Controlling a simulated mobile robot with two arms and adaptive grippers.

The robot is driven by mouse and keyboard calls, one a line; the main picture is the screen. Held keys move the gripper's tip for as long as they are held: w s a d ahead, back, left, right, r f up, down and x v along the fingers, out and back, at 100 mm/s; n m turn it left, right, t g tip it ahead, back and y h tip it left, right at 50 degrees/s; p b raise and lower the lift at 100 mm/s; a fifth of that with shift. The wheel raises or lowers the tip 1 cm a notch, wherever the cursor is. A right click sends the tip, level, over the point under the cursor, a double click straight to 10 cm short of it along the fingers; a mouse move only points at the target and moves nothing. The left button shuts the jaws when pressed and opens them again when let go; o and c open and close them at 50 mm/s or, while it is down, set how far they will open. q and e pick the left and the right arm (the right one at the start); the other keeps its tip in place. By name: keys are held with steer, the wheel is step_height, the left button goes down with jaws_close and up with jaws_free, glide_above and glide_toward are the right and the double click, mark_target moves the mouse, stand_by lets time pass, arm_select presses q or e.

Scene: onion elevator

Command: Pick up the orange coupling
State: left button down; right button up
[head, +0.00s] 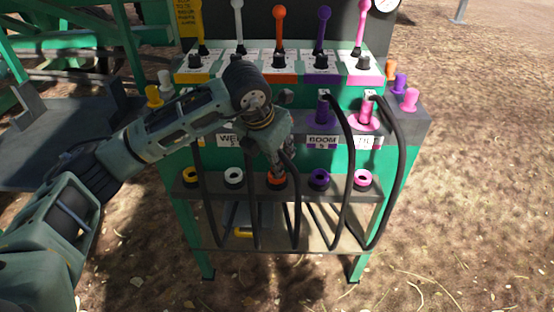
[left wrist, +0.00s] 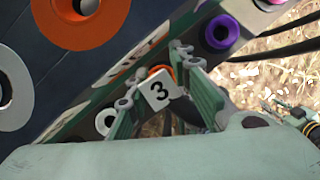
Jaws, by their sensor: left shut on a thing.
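The orange coupling (head: 277,181) is at the middle of the lower rail, between the white and purple rings. My left gripper (head: 280,170) points down onto it from above and partly hides it. A little of the orange coupling (left wrist: 166,70) shows behind the tag. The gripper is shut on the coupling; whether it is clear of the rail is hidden.
Purple ring (head: 319,180) and white ring (head: 234,178) flank the coupling closely. Black hoses hang nearby, one from a purple plug (head: 323,108) and one from a pink plug (head: 367,112). Coloured levers (head: 280,30) stand above. An orange round port (left wrist: 108,30) is close in the wrist view.

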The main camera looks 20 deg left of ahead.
arm_select(q)
steer(key=r, duration=0.3)
steer(key=shift+w+a+r, duration=0.1)
steer(key=shift+w+r, duration=0.1)
steer(key=shift+r, duration=0.05)
steer(key=s+d+r, duration=0.3)
steer(key=d+r, duration=0.3)
steer(key=d, duration=0.5)
steer(key=shift+s+d+r+p, duration=0.15)
steer(key=shift+d+r+p, duration=0.05)
steer(key=shift+r+p, duration=0.15)
arm_select(e)
steer(key=f, duration=0.1)
steer(key=s+f, duration=0.1)
steer(key=f, duration=0.1)
arm_select(q)
steer(key=shift+f, duration=0.1)
